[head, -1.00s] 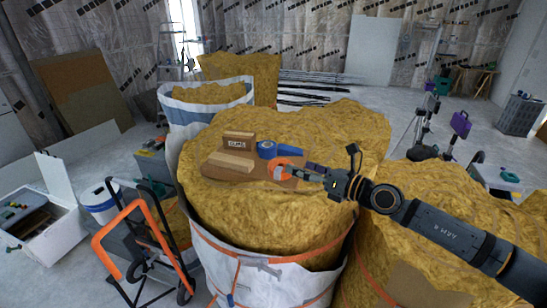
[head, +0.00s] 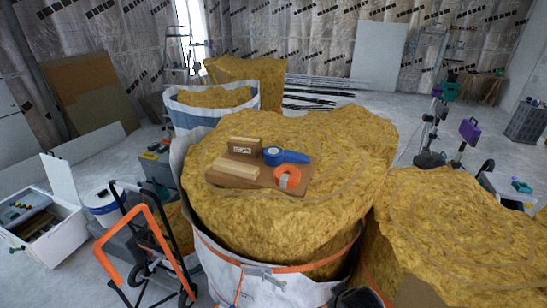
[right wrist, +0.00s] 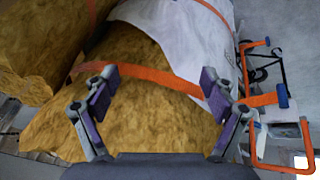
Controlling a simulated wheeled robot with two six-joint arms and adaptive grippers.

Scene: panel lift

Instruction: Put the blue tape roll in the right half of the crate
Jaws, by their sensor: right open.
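A blue item (head: 285,156) with a round end and a longer part to the right lies on a brown board (head: 262,181). It is the only blue thing there, and I cannot tell surely that it is a tape roll. The board rests on a big yellow wool bale (head: 340,215). A dark grey crate (head: 525,122) stands far off at the right edge; its halves cannot be made out. My right gripper (right wrist: 160,88) is open and empty, facing the side of a bale and an orange strap. My left gripper is not in view.
Two wooden blocks (head: 238,169) and an orange ring (head: 288,178) share the board. Another bale (head: 455,225) stands at right. An orange-framed cart (head: 125,232) and an open white box (head: 45,235) stand at left.

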